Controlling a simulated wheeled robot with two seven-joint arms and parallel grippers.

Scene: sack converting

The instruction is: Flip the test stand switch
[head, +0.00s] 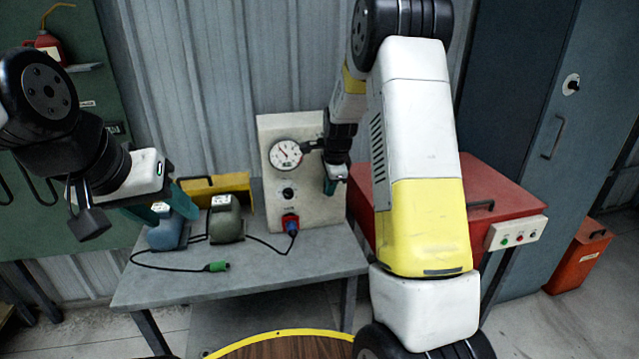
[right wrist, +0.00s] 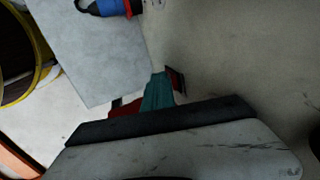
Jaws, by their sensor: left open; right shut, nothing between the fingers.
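The test stand panel (head: 268,150) is a beige upright board at the back of the grey table. It carries a round gauge (head: 286,154), a black round knob (head: 289,193) and a blue-and-red plug (head: 291,224). I cannot clearly make out which part is the switch. My right gripper (head: 332,186) is shut and empty in front of the panel's right side, right of the knob. Its teal finger (right wrist: 158,92) shows close to the panel face (right wrist: 220,50) in the right wrist view; contact is unclear. My left gripper (head: 180,205) is open over the table's left side, by the blue motor (head: 167,232).
A grey-green motor (head: 226,222) and a cable with a green connector (head: 216,267) lie on the table (head: 270,272). A yellow case (head: 210,187) stands behind. A red cabinet (head: 495,190) is at right. The table's front is clear.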

